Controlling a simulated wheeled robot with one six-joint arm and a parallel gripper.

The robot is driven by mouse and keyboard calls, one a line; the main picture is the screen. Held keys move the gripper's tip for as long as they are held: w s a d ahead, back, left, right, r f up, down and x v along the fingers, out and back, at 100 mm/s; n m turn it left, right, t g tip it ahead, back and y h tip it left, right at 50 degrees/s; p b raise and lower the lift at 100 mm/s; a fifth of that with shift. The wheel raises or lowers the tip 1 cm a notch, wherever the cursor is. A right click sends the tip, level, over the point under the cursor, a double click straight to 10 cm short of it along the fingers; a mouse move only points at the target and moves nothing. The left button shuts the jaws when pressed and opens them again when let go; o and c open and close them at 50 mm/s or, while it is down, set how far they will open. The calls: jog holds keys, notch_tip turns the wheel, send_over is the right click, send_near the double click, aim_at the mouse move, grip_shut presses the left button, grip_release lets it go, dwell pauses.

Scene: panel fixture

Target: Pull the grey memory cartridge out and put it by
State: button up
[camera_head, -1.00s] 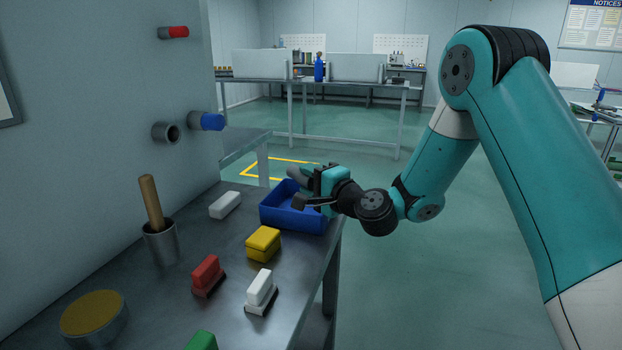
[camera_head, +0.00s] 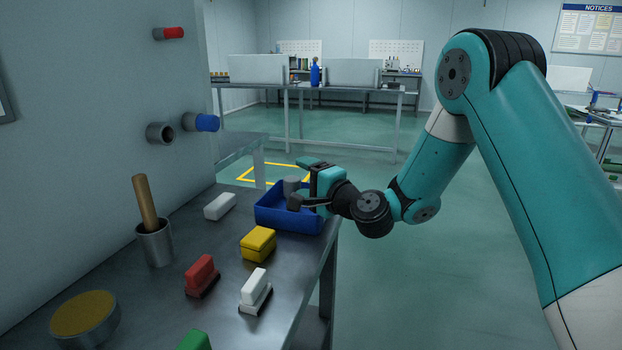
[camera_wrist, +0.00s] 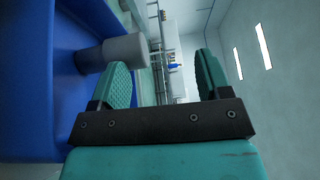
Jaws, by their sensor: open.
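The grey memory cartridge (camera_head: 291,185) is a plain grey cylinder standing in the blue tray (camera_head: 268,217) at the far end of the bench. Its lower part is hidden by the tray wall and my gripper. My gripper (camera_head: 303,183) is open at the tray's right side, with the cartridge close by its fingers. In the wrist view the cartridge (camera_wrist: 126,48) lies left of the left finger, outside the gap between the fingers, against the blue tray (camera_wrist: 35,75). On the wall panel, a grey socket (camera_head: 160,133) shows a dark, empty hole.
A blue cartridge (camera_head: 207,122) and a red-ended one (camera_head: 170,33) stick out of the panel. The bench holds a white block (camera_head: 220,206), a yellow block (camera_head: 258,243), red and white handled blocks, a cup with a wooden handle (camera_head: 146,205) and a round tin (camera_head: 85,315).

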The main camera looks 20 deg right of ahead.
jog(key=f, duration=0.2)
jog(key=shift+s+a+f+g, duration=0.25)
jog(key=shift+f+g, duration=0.05)
jog(key=shift+f, duration=0.05)
jog(key=shift+s+d+f, duration=0.1)
jog(key=r+b+v, duration=0.1)
jog(key=b+v, duration=1.6)
jog(key=shift+r, duration=0.4)
jog(key=shift+d, duration=0.1)
